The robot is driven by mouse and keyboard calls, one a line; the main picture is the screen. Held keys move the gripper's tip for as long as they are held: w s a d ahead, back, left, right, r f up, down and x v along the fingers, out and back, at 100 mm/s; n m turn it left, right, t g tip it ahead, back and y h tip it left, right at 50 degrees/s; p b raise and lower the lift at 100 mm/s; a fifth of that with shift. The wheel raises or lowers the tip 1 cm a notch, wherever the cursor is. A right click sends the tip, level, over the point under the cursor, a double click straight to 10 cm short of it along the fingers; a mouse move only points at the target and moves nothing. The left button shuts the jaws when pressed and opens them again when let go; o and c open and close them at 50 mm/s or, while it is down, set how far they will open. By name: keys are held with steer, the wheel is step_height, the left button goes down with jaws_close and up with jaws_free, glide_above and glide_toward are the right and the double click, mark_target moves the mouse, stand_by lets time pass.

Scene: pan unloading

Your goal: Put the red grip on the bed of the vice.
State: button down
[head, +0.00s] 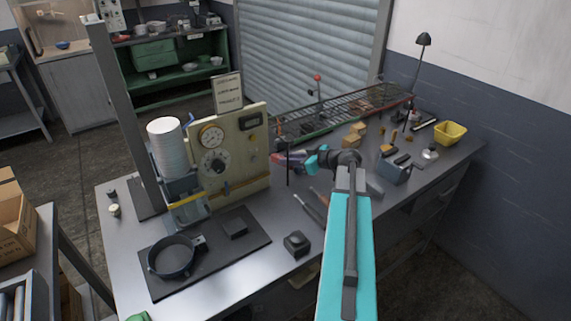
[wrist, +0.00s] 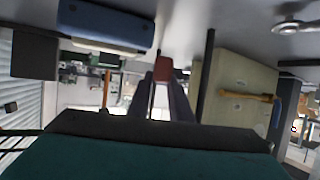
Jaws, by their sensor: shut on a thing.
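My gripper (head: 288,159) reaches left over the middle of the bench, with its fingers shut on the red grip. In the wrist view my gripper (wrist: 163,82) shows dark fingers closed on the red grip (wrist: 163,66), of which only a small end shows. It is held in the air, apart from the bench. A blue-grey block (head: 396,174) with dark bars on top, to the right of my arm, may be the vice; its bed cannot be made out. A blue body (wrist: 106,24) shows at the top left of the wrist view.
A cream dial panel (head: 247,165) stands just left of my gripper, with a thin dark post (head: 288,172) close by. A wire rack (head: 340,112) runs along the back. A black mat (head: 212,262) lies front left. A yellow bin (head: 450,133) stands far right.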

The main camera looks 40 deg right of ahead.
steer(key=shift+w, duration=0.1)
steer(key=shift+w+a+r+p, duration=0.1)
steer(key=shift+w+a+p, duration=0.1)
steer(key=shift+w, duration=0.15)
steer(key=shift+w+a+p, duration=0.1)
steer(key=shift+w+p, duration=0.1)
steer(key=shift+w, duration=0.15)
steer(key=shift+f+p, duration=0.9)
steer(key=shift+f, duration=0.95)
steer(key=shift+s+f+b, duration=0.1)
steer(key=shift+f+b, duration=0.05)
steer(key=shift+b, duration=0.15)
steer(key=c, duration=1.6)
jaws_free()
steer(key=shift+d, duration=0.1)
steer(key=shift+r+p, duration=0.25)
steer(key=shift+p, duration=0.2)
steer(key=b+v, duration=0.4)
steer(key=v, duration=0.6)
steer(key=shift+f, duration=0.1)
steer(key=shift+v, duration=1.05)
